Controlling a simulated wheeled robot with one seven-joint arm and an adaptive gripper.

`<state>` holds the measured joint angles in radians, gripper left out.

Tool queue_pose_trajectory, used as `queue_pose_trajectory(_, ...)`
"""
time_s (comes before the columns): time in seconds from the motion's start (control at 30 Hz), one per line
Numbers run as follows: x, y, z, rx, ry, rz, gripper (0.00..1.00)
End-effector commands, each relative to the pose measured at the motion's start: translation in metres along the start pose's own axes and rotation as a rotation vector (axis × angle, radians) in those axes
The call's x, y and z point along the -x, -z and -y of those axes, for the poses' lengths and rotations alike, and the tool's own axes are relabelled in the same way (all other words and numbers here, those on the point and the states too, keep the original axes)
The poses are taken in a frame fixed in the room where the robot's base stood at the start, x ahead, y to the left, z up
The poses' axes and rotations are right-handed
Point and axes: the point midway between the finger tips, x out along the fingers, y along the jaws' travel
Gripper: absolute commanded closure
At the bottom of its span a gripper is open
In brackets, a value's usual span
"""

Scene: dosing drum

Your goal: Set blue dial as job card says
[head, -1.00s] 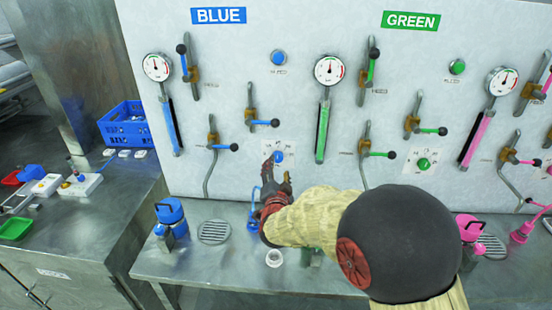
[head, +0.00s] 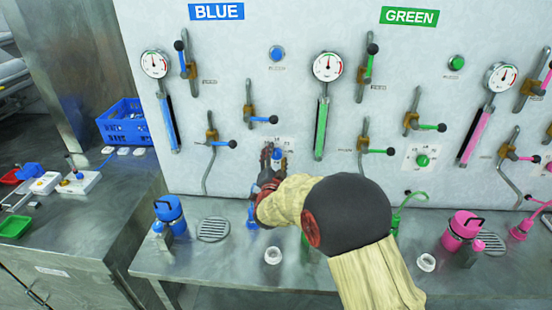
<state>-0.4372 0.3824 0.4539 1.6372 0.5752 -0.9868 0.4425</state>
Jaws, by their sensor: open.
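The blue dial (head: 277,157) is a small blue knob on a pale marked plate on the wall panel, under the BLUE sign (head: 217,12). My gripper (head: 271,158) is open at the dial, its dark red fingers overlapping the dial's left side in the head view. I cannot tell whether they touch it. The dial's pointer and most plate markings are too small to read or are hidden by the fingers. I cannot make out a job card in view.
Blue-handled levers (head: 224,144) and a blue button (head: 277,54) are on the panel nearby. The green dial (head: 422,161) is to the right. A blue bottle (head: 171,214), a drain grate (head: 213,230) and a white ring (head: 273,256) are on the steel bench below.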

Motion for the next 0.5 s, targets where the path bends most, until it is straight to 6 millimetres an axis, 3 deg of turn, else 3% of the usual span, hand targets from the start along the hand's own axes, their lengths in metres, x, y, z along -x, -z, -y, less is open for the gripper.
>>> queue_pose_trajectory(0.2, 0.0001, 0.0, 0.0001, 0.0, 0.0, 0.001, 0.52)
queue_pose_trajectory(0.5, 0.0003, -0.0002, 0.0, 0.001, 0.0, 0.001, 0.69)
